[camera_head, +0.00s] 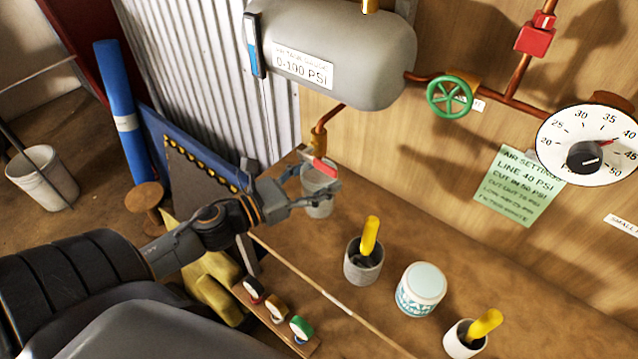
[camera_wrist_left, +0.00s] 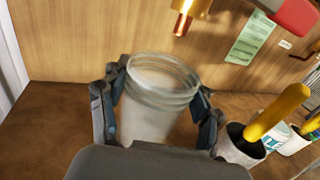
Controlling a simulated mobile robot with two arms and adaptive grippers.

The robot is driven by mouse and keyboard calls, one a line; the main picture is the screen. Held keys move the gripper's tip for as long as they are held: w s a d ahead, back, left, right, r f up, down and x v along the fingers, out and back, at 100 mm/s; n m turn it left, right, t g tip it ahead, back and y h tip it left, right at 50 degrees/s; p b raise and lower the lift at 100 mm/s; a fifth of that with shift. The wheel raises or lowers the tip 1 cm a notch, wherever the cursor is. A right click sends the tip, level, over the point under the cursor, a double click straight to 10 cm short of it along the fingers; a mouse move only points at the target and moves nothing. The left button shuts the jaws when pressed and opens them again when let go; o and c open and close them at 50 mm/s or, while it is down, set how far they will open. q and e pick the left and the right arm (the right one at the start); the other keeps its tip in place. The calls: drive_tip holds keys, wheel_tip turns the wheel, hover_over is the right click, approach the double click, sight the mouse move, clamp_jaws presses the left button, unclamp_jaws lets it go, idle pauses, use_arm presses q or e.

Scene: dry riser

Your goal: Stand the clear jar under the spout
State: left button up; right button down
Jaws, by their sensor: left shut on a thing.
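The clear jar (camera_head: 319,202) is upright at the back left of the workbench; it also shows in the left wrist view (camera_wrist_left: 150,118). My left gripper (camera_head: 314,186) is shut on the jar, with a finger on each side below its rim. The brass spout (camera_head: 319,138) hangs from the copper pipe under the grey tank, with a red lever (camera_head: 324,169). In the left wrist view the spout's copper end (camera_wrist_left: 183,25) is above and beyond the jar, slightly right of its mouth. I cannot tell whether the jar's base touches the bench. My right gripper is out of view.
To the right stand a grey cup (camera_head: 362,268) with a yellow-handled tool, a white patterned tin (camera_head: 420,289) and a white cup (camera_head: 463,341) with another yellow handle. Tape rolls (camera_head: 277,308) lie along the front edge. The bench (camera_head: 440,240) is clear behind the cups.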

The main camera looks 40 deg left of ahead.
use_arm(q)
wheel_tip(320, 180, down, 3)
drive_tip(key=shift+f, duration=0.45)
drive_tip(key=o, duration=1.2)
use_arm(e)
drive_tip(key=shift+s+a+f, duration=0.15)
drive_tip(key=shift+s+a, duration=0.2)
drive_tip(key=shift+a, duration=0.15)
